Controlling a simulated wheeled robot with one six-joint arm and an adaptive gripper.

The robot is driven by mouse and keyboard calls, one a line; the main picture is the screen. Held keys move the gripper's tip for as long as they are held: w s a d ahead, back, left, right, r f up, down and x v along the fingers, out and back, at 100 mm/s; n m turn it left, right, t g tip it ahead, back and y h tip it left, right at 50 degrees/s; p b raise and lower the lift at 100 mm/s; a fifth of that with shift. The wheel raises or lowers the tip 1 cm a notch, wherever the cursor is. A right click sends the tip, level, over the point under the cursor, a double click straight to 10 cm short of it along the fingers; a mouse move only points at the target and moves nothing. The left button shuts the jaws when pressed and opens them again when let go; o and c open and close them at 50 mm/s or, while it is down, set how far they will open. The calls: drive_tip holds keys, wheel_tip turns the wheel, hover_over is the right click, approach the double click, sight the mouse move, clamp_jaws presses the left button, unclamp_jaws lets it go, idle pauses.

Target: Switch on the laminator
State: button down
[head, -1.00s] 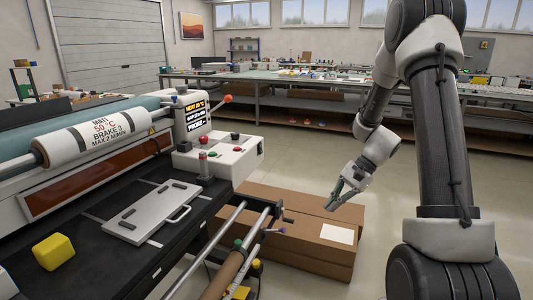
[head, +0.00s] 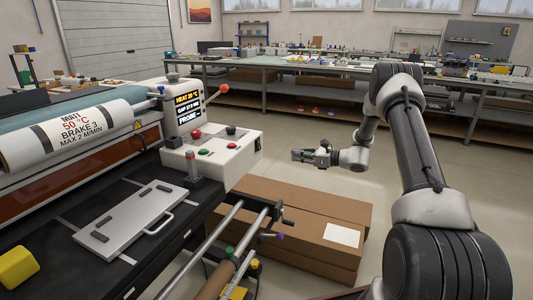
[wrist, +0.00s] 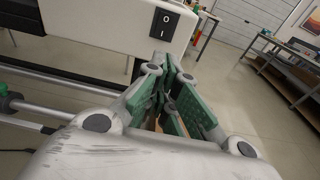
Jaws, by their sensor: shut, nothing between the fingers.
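The laminator stands at the left in the head view, with a white roll and a white control box (head: 222,152) at its right end. The box has red and green buttons on top, a black knob, and a display reading "HEAT 20 °C". In the wrist view a black rocker switch (wrist: 163,22) marked I and O sits on the box's white side face. My gripper (head: 297,155) is shut and empty, right of the box and apart from it. In the wrist view my fingertips (wrist: 168,62) point toward the box, just below the switch.
Cardboard boxes (head: 300,222) lie on the floor below my gripper. Metal rails with a brown roll (head: 217,280) project at the laminator's front. A metal plate with a handle (head: 120,222) and a yellow block (head: 16,268) lie on the black bed. Long workbenches stand behind.

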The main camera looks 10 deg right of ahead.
sight(257, 152)
drive_tip(key=shift+a, duration=0.1)
drive_tip(key=x, duration=1.3)
drive_tip(key=shift+w+a+f, duration=0.1)
drive_tip(key=shift+w+a, duration=0.15)
drive_tip(key=shift+a, duration=0.05)
drive_tip(key=shift+w+a+f, duration=0.1)
drive_tip(key=shift+w+a, duration=0.1)
drive_tip(key=shift+a, duration=0.1)
drive_tip(key=shift+d, duration=0.1)
drive_tip(key=s+d+f, duration=0.1)
drive_tip(key=s+d, duration=0.7)
drive_tip(key=d, duration=0.3)
drive_tip(key=shift+f, duration=0.4)
drive_tip(key=shift+s, duration=0.1)
